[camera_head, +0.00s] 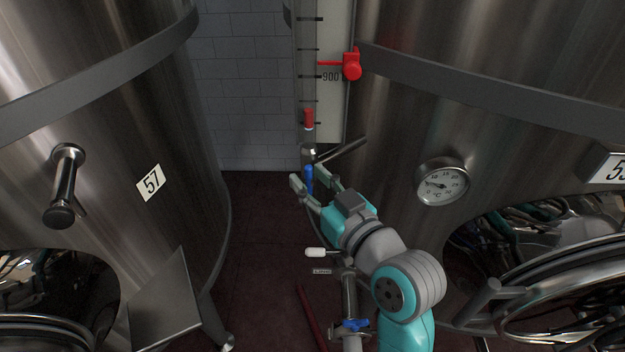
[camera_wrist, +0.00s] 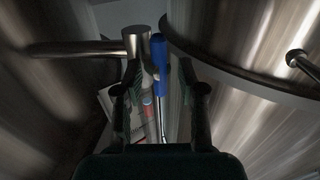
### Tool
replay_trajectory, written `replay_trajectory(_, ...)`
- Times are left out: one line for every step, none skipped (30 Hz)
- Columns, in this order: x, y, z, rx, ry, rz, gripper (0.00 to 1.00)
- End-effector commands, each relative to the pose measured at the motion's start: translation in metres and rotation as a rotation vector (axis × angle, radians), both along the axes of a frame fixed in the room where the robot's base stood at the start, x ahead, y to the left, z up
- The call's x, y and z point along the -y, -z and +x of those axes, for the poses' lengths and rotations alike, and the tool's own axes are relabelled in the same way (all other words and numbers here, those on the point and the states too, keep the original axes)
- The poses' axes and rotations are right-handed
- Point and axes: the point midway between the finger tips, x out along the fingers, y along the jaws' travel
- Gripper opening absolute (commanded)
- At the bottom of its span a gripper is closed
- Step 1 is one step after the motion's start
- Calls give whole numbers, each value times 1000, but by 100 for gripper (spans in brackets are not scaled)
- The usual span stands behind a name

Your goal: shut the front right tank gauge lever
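The tank gauge (camera_head: 308,70) is an upright clear tube with a scale in front of the right tank (camera_head: 420,110). A blue lever (camera_head: 309,180) is at the tube's lower end. In the wrist view the blue lever (camera_wrist: 160,55) stands upright, right beside a metal pipe end. My gripper (camera_head: 311,177) is open, with its fingers on either side of the blue lever in the head view. In the wrist view my gripper (camera_wrist: 161,92) shows a gap between its fingers, and the lever lies beyond or between them. I cannot tell whether they touch it.
A red float or marker (camera_head: 308,118) is in the tube, and a red pointer (camera_head: 352,65) is on the scale. A thermometer (camera_head: 442,182) is on the right tank. A blue valve handle (camera_head: 355,325) is low down. The left tank (camera_head: 100,120) bounds the narrow floor gap.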

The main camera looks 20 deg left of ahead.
Motion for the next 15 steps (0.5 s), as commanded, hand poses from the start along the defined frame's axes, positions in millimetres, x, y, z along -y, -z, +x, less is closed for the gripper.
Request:
replay_trajectory(0, 0, 0, 0, 0, 0, 40)
replay_trajectory(0, 0, 0, 0, 0, 0, 40)
replay_trajectory(0, 0, 0, 0, 0, 0, 30)
replay_trajectory(0, 0, 0, 0, 0, 0, 22)
replay_trajectory(0, 0, 0, 0, 0, 0, 15)
replay_trajectory(0, 0, 0, 0, 0, 0, 5)
replay_trajectory(0, 0, 0, 0, 0, 0, 0)
replay_trajectory(0, 0, 0, 0, 0, 0, 0)
replay_trajectory(0, 0, 0, 0, 0, 0, 0)
replay_trajectory(0, 0, 0, 0, 0, 0, 0)
replay_trajectory(0, 0, 0, 0, 0, 0, 0)
replay_trajectory(0, 0, 0, 0, 0, 0, 0)
replay_trajectory(0, 0, 0, 0, 0, 1, 0)
replay_trajectory(0, 0, 0, -1, 0, 3, 0)
replay_trajectory(0, 0, 0, -2, 0, 6, 0)
